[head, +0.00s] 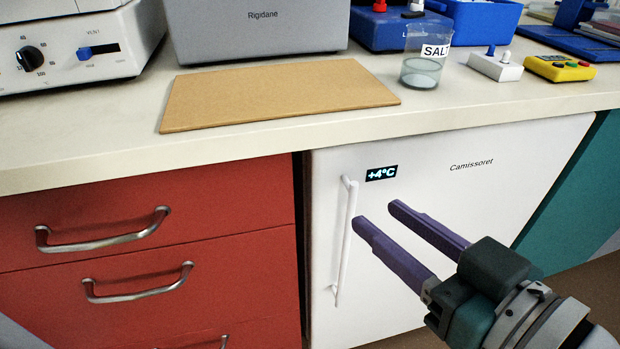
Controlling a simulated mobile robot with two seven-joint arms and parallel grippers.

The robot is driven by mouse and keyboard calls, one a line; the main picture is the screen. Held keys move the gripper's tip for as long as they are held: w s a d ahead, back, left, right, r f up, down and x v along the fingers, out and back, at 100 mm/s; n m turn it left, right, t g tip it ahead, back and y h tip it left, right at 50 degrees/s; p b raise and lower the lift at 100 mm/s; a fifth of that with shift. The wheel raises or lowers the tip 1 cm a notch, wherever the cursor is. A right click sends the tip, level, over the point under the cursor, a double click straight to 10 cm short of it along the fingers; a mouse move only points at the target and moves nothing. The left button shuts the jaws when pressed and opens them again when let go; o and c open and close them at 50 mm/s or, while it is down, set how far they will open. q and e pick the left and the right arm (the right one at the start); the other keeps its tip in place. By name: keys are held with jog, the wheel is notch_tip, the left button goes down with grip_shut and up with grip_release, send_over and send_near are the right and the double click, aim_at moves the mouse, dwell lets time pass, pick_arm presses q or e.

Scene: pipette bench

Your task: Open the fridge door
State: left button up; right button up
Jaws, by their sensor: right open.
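The white fridge (540,160) stands under the bench, with a "+4°C" display (381,173) and the name "Camissoret" on its door. The door looks shut. Its long white upright handle (345,240) runs down the left side of the door. My right gripper (374,215) reaches in from the lower right, in front of the door. Its two purple fingers are apart with nothing between them. The fingertips point at the handle and lie just right of it in the picture; I see no contact. My left gripper is not in view.
Red drawers (150,260) with metal handles are left of the fridge, and a teal panel (575,205) is right of it. The bench top (110,150) above holds a brown board (275,92), a SALT beaker (422,70), a yellow timer (560,68) and a white device (495,66).

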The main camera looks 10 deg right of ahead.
notch_tip(320, 180, down, 11)
jog(key=d+t+b, duration=0.2)
jog(key=b, duration=0.7)
pick_arm(q)
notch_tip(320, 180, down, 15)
jog(key=b, duration=0.2)
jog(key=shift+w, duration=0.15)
pick_arm(e)
jog(key=x, duration=1)
jog(key=shift+w+d+r+m+h, duration=0.2)
jog(key=shift+w+r+m+h, duration=0.1)
jog(key=shift+w+r, duration=0.1)
jog(key=shift+s, duration=0.1)
grip_shut()
